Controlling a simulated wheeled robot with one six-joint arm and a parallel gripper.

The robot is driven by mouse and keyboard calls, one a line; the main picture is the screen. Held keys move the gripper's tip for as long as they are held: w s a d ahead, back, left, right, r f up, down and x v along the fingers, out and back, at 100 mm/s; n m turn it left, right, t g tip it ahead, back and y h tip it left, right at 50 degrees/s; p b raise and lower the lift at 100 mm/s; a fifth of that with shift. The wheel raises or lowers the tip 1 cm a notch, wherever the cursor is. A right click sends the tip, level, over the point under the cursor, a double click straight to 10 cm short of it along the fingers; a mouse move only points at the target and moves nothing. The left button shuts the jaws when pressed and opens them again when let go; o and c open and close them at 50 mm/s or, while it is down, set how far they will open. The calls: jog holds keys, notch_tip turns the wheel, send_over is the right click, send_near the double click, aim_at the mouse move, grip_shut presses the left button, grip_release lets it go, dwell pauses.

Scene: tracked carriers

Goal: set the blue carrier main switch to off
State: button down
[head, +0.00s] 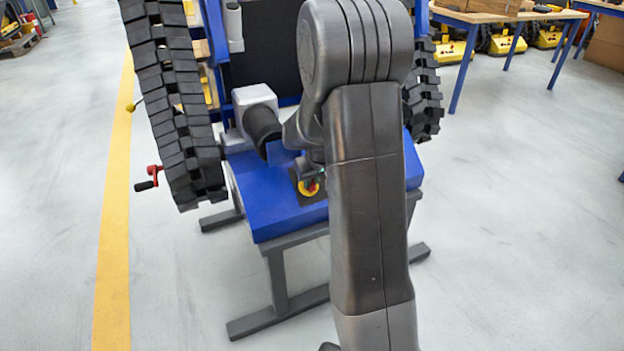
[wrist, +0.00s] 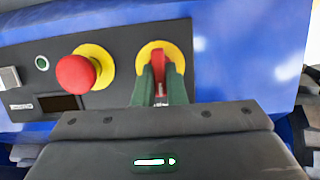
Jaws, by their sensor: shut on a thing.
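The blue carrier (head: 285,222) stands on a grey stand between black tracks. Its main switch (wrist: 160,58) is a red handle on a round yellow plate, at the right of the dark panel in the wrist view. The handle points roughly up and down in that picture. My gripper (wrist: 160,88) has its green fingers shut on the handle, one on each side, hiding its lower part. In the head view the yellow plate (head: 308,189) shows below my gripper (head: 312,178), which my arm partly hides.
A red mushroom button (wrist: 76,74) on a yellow ring sits left of the switch, with a small round green-white button (wrist: 42,62) further left. A red crank (head: 148,180) sticks out by the left track (head: 178,105). Floor is clear around the stand.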

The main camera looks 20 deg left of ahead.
jog(key=c, duration=1.5)
grip_release()
jog(key=p+v, duration=0.4)
jog(key=v, duration=1)
jog(key=shift+a+f, duration=0.1)
jog(key=shift+f, duration=0.05)
jog(key=b+x, duration=0.4)
jog(key=x, duration=1)
jog(key=shift+m, duration=0.3)
